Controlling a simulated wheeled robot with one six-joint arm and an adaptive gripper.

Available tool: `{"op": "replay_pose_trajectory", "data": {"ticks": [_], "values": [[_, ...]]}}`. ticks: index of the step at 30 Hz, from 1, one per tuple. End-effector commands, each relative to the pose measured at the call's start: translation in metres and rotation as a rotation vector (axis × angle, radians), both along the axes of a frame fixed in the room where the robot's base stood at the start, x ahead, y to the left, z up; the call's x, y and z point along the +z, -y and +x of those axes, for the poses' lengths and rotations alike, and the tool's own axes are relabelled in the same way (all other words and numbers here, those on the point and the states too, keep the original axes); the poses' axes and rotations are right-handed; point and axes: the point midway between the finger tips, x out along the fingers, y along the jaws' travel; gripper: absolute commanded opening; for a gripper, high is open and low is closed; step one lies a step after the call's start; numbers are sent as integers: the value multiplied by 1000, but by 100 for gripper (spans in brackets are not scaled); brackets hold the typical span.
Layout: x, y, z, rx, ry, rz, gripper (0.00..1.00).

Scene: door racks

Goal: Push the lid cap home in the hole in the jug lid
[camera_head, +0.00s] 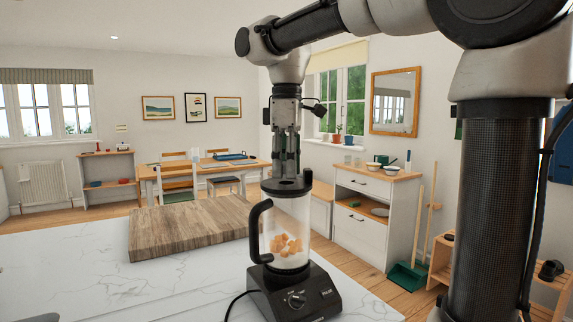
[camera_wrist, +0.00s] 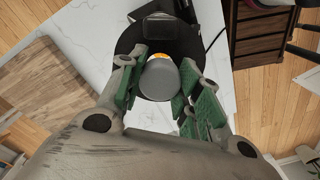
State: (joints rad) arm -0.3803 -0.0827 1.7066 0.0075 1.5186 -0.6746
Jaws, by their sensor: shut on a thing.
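The jug (camera_head: 286,235) is clear with a black handle and orange chunks inside, and stands upright on its black base (camera_head: 300,296). Its dark round lid (camera_head: 274,188) is on top and also shows in the wrist view (camera_wrist: 127,42). My gripper (camera_head: 287,170) points down just over the lid. In the wrist view its green-padded fingers (camera_wrist: 160,84) are shut on the grey round lid cap (camera_wrist: 160,80). A small orange patch shows past the cap's far edge. The cap hides most of the hole, and its depth cannot be told.
A wooden board (camera_head: 190,228) lies on the white marble counter (camera_head: 70,270), left of the jug. A black cord (camera_head: 234,305) runs from the base. A white cabinet (camera_head: 365,225) stands beyond, to the right.

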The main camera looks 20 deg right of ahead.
Motion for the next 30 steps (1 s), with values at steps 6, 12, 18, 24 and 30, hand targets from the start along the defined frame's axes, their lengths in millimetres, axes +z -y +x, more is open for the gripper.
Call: {"op": "replay_pose_trajectory", "data": {"ticks": [6,12,18,24,30], "values": [[-5,0,0,0,0,0,23],[-10,0,0,0,0,0,23],[-15,0,0,0,0,0,23],[-15,0,0,0,0,0,59],[-15,0,0,0,0,0,59]]}}
